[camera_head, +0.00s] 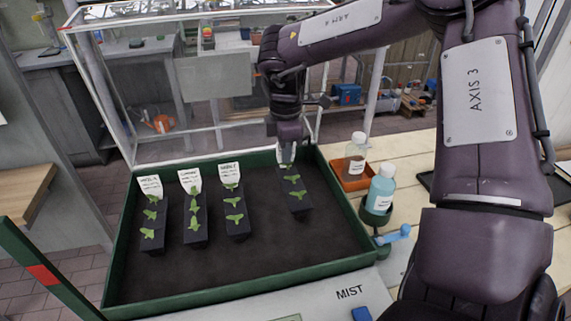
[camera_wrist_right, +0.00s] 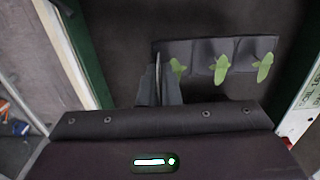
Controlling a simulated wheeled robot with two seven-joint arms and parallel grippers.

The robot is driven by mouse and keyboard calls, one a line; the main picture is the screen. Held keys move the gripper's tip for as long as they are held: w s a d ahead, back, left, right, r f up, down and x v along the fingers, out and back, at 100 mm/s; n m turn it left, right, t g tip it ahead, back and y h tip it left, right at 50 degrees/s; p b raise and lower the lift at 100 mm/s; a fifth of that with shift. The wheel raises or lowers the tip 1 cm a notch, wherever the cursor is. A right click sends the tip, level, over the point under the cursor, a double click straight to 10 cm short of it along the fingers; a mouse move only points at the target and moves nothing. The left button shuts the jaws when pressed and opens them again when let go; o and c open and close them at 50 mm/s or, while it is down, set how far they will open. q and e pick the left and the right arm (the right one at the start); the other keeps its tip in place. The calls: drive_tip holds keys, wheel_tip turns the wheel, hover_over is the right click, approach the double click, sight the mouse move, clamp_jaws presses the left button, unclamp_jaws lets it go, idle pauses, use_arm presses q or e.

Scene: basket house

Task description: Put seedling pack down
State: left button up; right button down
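A dark seedling pack (camera_head: 297,200) with several green seedlings is at the right side of the green-rimmed tray (camera_head: 355,219). My right gripper (camera_head: 287,150) is at its far end, where a white label is mostly hidden by the fingers. In the right wrist view the fingers (camera_wrist_right: 158,92) are close together with the thin label edge between them, and the pack (camera_wrist_right: 238,58) extends to the right. The pack looks level and inside the rim; I cannot tell whether it touches the tray floor. My left gripper is not in view.
Three similar labelled packs (camera_head: 150,222), (camera_head: 194,218), (camera_head: 236,212) stand in the tray's left half. Bare tray floor lies in front and between. A clear bottle (camera_head: 355,157) and a blue bottle (camera_head: 381,188) stand right of the tray. A glass panel frame stands behind it.

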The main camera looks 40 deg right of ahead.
wheel_tip(320, 180, down, 4)
drive_tip(key=shift+r, duration=0.2)
drive_tip(key=shift+f, duration=0.15)
drive_tip(key=c, duration=1.6)
unclamp_jaws()
drive_tip(key=shift+c, duration=0.2)
wheel_tip(320, 180, up, 12)
drive_tip(key=shift+r, duration=0.25)
